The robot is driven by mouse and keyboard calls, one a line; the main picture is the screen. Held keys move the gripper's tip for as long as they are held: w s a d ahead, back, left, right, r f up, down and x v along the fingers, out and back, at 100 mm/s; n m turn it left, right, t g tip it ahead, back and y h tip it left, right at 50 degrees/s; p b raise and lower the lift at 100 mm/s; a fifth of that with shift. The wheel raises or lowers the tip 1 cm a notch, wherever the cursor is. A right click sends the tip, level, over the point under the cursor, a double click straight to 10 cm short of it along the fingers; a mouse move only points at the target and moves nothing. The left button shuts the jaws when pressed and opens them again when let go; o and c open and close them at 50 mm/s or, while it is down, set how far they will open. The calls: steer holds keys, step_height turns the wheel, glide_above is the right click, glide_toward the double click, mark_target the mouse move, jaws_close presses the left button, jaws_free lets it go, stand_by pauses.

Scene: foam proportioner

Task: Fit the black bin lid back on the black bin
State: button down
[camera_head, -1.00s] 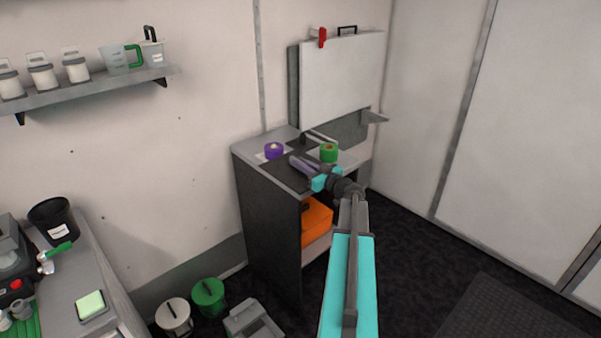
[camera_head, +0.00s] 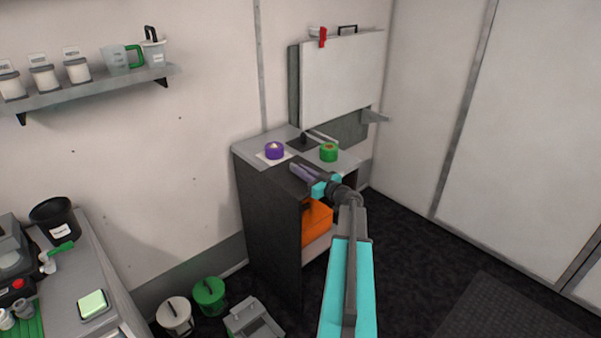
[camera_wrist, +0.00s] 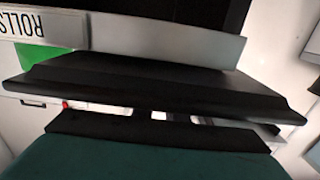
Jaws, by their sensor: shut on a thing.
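The black bin (camera_head: 55,220) stands upright on the left counter, with a white label and an open top. My gripper (camera_head: 304,170) is far to its right, at the front edge of the dark cabinet's top. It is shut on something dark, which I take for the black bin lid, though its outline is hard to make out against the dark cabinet. In the wrist view a broad black shape spans the middle in front of my gripper (camera_wrist: 160,112). I cannot clearly tell lid from finger there.
The cabinet's grey top (camera_head: 250,147) holds a purple roll (camera_head: 275,151) and a green roll (camera_head: 328,153). A white board (camera_head: 342,80) stands behind. A white bin (camera_head: 174,315) and a green bin (camera_head: 209,295) are on the floor. The floor at right is clear.

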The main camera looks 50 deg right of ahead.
steer(key=shift+f, duration=0.1)
steer(key=c, duration=1.8)
jaws_free()
steer(key=shift+o, duration=0.2)
steer(key=s+b, duration=0.2)
steer(key=s, duration=1)
steer(key=shift+a, duration=0.45)
steer(key=shift+o, duration=0.4)
